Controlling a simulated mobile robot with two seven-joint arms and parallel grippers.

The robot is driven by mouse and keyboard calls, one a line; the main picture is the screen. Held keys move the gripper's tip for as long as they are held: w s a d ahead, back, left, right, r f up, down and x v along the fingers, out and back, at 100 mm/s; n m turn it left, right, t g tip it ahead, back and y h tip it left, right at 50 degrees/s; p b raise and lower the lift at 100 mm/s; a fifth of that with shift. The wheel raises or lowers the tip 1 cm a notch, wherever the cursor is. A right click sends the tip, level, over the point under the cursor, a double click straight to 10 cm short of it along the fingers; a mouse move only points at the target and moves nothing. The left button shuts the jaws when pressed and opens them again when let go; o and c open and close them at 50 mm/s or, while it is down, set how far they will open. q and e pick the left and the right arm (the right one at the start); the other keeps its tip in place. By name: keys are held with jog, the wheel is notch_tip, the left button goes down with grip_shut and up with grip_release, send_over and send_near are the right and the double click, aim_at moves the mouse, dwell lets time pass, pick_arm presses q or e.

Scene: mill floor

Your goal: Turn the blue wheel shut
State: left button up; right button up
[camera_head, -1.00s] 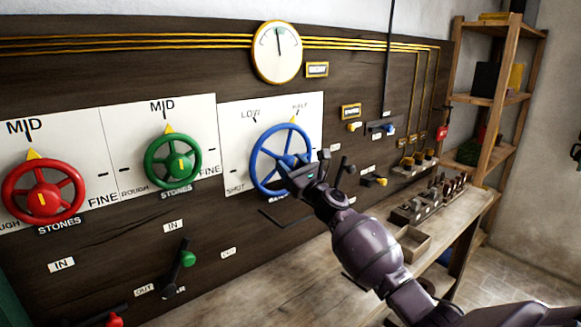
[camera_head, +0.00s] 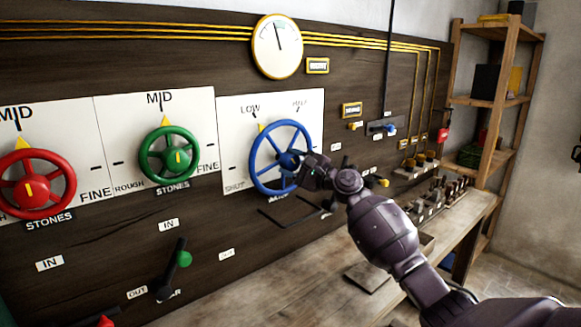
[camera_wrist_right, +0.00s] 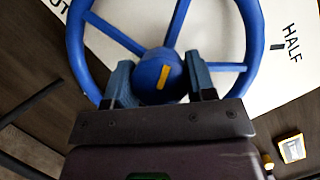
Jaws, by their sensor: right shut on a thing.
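The blue wheel (camera_head: 283,123) is mounted on a white plate (camera_head: 232,120) marked SHUT, LOW and HALF. Its yellow pointer (camera_head: 261,127) is at the upper left of the rim, by LOW. My right gripper (camera_head: 298,164) is at the wheel's centre, coming from the right. In the right wrist view my right gripper (camera_wrist_right: 160,82) has one finger on each side of the blue hub (camera_wrist_right: 152,70) and is shut on it. The hub bears a yellow stripe. SHUT is at the plate's lower left, partly cut off in the wrist view. My left gripper is not in view.
A green wheel (camera_head: 144,151) and a red wheel (camera_head: 72,185) stand to the left on the same panel. A round gauge (camera_head: 277,62) hangs above. A wooden bench (camera_head: 225,297) runs below, with a thin dark bracket under the wheel. Shelves (camera_head: 487,101) stand at the right.

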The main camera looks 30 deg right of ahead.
jog(key=shift+n+g, duration=0.4)
jog(key=shift+n, duration=0.6)
jog(key=n+g, duration=0.1)
jog(key=n, duration=0.1)
jog(key=shift+n, duration=0.4)
jog(key=n+g, duration=0.1)
jog(key=n, duration=0.1)
jog(key=shift+r+n, duration=0.15)
jog(key=shift+n, duration=0.15)
jog(key=shift+n+g+h+p, duration=0.35)
jog(key=shift+n+p, duration=0.2)
jog(key=shift+n, duration=0.35)
jog(key=shift+n+h+p, duration=0.3)
jog(key=shift+n+h, duration=0.05)
jog(key=shift+n, duration=0.25)
jog(key=shift+f, duration=0.2)
jog(key=o, duration=0.9)
